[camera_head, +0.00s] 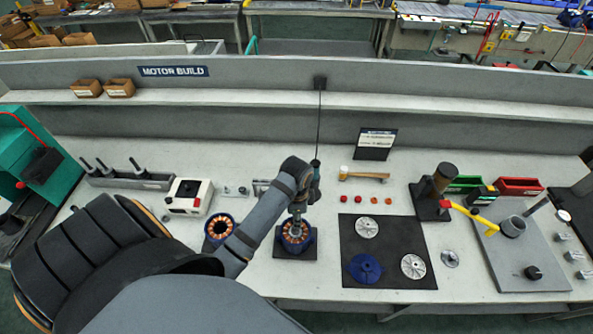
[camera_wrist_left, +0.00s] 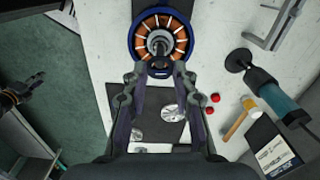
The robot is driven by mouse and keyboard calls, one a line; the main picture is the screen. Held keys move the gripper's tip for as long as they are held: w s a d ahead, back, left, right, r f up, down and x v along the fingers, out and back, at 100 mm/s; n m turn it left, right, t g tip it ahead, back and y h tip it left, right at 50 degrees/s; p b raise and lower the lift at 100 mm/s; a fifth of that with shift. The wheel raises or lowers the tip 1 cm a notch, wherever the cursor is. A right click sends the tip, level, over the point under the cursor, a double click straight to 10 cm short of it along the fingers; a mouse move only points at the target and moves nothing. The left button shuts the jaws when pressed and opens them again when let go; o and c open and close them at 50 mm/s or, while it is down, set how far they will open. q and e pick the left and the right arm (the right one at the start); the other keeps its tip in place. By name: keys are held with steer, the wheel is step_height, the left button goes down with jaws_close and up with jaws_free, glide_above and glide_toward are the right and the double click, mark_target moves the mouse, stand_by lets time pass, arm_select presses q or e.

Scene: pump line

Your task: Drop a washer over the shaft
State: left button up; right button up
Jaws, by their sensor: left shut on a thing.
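A motor stator (camera_head: 296,236) with a blue rim and copper windings stands on a dark square plate, and it shows at the top of the left wrist view (camera_wrist_left: 139,37). An upright grey shaft (camera_wrist_left: 158,45) rises in its middle. My left gripper (camera_head: 297,212) is just above the stator, and its fingertips (camera_wrist_left: 160,70) meet beside the shaft. They are shut on a small dark piece (camera_wrist_left: 161,68), apparently the washer, mostly hidden by the fingers. It looks beside the shaft, not around it; its height is unclear. A dark mechanism (camera_wrist_left: 15,95) at the left edge appears to be my right gripper.
A second stator (camera_head: 218,228) stands to the left. A dark mat (camera_head: 385,225) with discs and a blue part lies to the right. A hammer (camera_head: 368,176), small red pieces (camera_head: 374,199) and a hanging driver (camera_head: 315,180) are behind. An arbor press (camera_head: 435,190) stands further right.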

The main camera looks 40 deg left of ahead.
arm_select(q)
steer(key=shift+f, duration=0.65)
stand_by(0.8)
steer(key=shift+f+b, duration=0.35)
steer(key=shift+f, duration=0.65)
steer(key=o, duration=1)
steer(key=shift+r, duration=0.15)
steer(key=shift+r+p, duration=0.35)
steer(key=shift+r, duration=2.1)
